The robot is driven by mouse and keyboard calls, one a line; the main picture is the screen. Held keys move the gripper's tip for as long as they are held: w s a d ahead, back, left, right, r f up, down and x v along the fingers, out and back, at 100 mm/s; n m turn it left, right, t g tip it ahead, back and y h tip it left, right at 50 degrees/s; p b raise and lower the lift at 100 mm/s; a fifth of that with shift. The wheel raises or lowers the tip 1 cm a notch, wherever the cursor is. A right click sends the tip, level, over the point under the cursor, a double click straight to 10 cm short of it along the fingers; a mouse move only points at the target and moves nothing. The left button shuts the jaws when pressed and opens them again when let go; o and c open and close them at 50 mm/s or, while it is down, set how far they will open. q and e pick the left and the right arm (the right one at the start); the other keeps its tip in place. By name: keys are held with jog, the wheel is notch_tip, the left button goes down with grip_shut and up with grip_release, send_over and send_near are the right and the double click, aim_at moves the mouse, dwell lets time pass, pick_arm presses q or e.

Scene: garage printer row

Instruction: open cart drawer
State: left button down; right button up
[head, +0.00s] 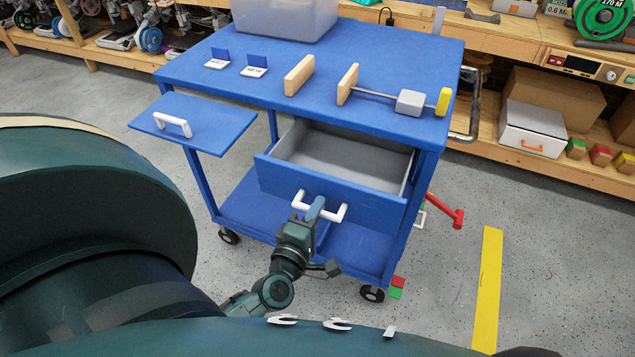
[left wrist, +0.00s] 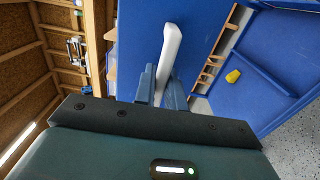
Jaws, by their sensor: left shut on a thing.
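The blue cart (head: 380,55) stands in front of me. Its drawer (head: 340,190) is pulled well out, and its grey, empty-looking inside (head: 330,160) shows. A white bar handle (head: 338,212) sits on the drawer's blue front. My left gripper (head: 314,208) is shut on this handle near its middle. In the left wrist view, the white handle (left wrist: 171,45) runs between the two fingers of the left gripper (left wrist: 162,88), against the blue drawer front (left wrist: 139,40). My right gripper is not in view.
A blue pull-out board (head: 215,125) with a white handle sticks out at the cart's left. On top are a clear bin (head: 285,15), wooden blocks (head: 299,75) and a bar clamp (head: 409,102). A red-handled tool (head: 445,212) is at the cart's right. Yellow tape (head: 488,280) marks the floor.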

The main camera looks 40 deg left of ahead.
pick_arm(q)
jog(key=c, duration=1.5)
grip_release()
jog(key=shift+o, duration=0.2)
jog(key=b+v, duration=0.2)
jog(key=v, duration=1.1)
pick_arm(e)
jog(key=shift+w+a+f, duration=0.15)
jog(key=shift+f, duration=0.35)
pick_arm(q)
jog(key=shift+d+r, duration=0.1)
jog(key=shift+d, duration=0.05)
